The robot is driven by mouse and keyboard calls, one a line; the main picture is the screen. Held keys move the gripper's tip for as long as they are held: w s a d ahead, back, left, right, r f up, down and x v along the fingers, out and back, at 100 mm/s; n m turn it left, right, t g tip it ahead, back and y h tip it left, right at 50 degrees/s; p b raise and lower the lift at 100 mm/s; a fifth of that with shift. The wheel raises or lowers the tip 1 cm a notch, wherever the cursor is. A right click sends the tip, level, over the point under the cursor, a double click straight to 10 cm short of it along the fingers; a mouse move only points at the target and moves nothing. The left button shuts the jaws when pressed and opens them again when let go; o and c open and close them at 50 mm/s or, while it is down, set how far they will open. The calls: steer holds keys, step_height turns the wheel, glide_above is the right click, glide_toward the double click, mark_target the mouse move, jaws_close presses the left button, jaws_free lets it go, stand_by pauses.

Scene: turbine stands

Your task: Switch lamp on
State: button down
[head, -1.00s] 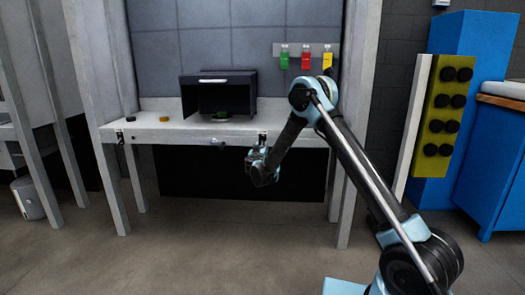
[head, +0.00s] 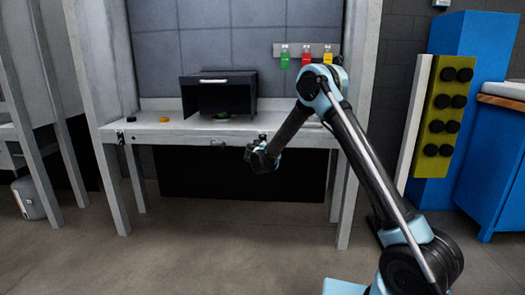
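No lamp can be made out for sure. Three small coloured units hang on a rail (head: 292,47) on the back wall: green (head: 285,60), red (head: 306,59) and yellow (head: 327,57); I cannot tell whether any is lit. Small knob-like parts, one of them dark (head: 218,143), sit along the front edge of the workbench (head: 175,134). My gripper (head: 253,157) hangs in front of the bench edge, a little below its top and right of the middle. It is small and dark here, and its fingers cannot be told apart.
A dark open-fronted box (head: 220,92) stands on the bench, with something green inside. A black disc (head: 131,119) and an orange disc (head: 164,119) lie at the left. A yellow panel with black knobs (head: 446,108) stands at the right. The floor before the bench is clear.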

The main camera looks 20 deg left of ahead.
steer(key=shift+w+r+g+h, duration=0.2)
steer(key=shift+r+g, duration=0.35)
steer(key=shift+g, duration=0.6)
steer(key=shift+w+r+g+h, duration=0.2)
steer(key=shift+r+g, duration=0.4)
steer(key=shift+g, duration=0.6)
steer(key=shift+w+r+g+h, duration=0.1)
steer(key=shift+r+g+h, duration=0.35)
steer(key=shift+g, duration=0.7)
steer(key=shift+r, duration=0.1)
steer(key=c, duration=1.7)
jaws_free()
steer(key=shift+o, duration=0.2)
steer(key=shift+s, duration=0.1)
steer(key=v, duration=1.1)
steer(key=shift+r, duration=0.35)
steer(key=shift+s+d, duration=0.1)
steer(key=shift+d, duration=0.1)
